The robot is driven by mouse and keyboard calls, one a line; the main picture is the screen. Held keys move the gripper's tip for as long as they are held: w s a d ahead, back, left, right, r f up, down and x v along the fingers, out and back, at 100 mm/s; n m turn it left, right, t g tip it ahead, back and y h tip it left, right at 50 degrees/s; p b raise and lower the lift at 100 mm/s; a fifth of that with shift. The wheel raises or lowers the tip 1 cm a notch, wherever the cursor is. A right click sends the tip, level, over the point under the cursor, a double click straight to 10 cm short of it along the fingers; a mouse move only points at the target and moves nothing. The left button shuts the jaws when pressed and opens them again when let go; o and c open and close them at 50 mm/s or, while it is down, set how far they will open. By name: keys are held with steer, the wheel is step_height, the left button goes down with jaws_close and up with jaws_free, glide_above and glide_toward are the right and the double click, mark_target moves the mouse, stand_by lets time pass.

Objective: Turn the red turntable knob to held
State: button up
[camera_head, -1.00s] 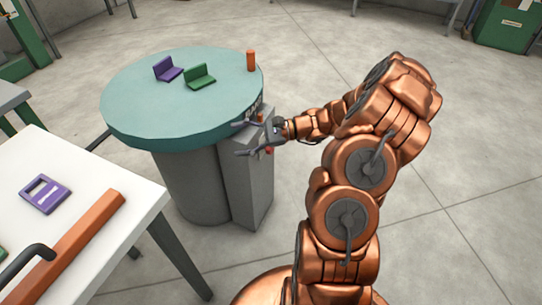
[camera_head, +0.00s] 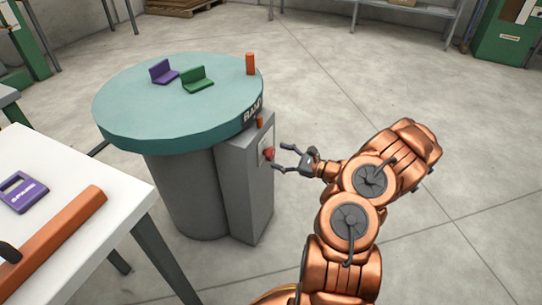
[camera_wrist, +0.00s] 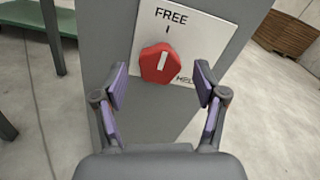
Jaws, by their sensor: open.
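The red knob (camera_wrist: 158,64) sits on a white plate (camera_wrist: 208,38) on the grey control box (camera_head: 246,185) beside the turntable (camera_head: 170,95). In the wrist view its white pointer line stands nearly upright, toward the mark under "FREE". A second label, partly hidden, starts at the knob's lower right. The knob also shows in the head view (camera_head: 269,153). My gripper (camera_wrist: 162,85) is open, its two purple-padded fingers to the left and right of the knob in the wrist view. In the head view my gripper (camera_head: 281,158) is just right of the knob, apparently not touching it.
On the turntable are a purple bracket (camera_head: 163,72), a green bracket (camera_head: 197,79) and an orange peg (camera_head: 250,64). A small orange piece (camera_head: 260,122) shows above the box. A white table (camera_head: 100,200) stands at the left.

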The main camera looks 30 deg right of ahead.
mark_target(273, 154)
steer(key=shift+b+x, duration=0.35)
steer(key=shift+x, duration=1.55)
steer(key=shift+c, duration=0.2)
steer(key=c, duration=1.1)
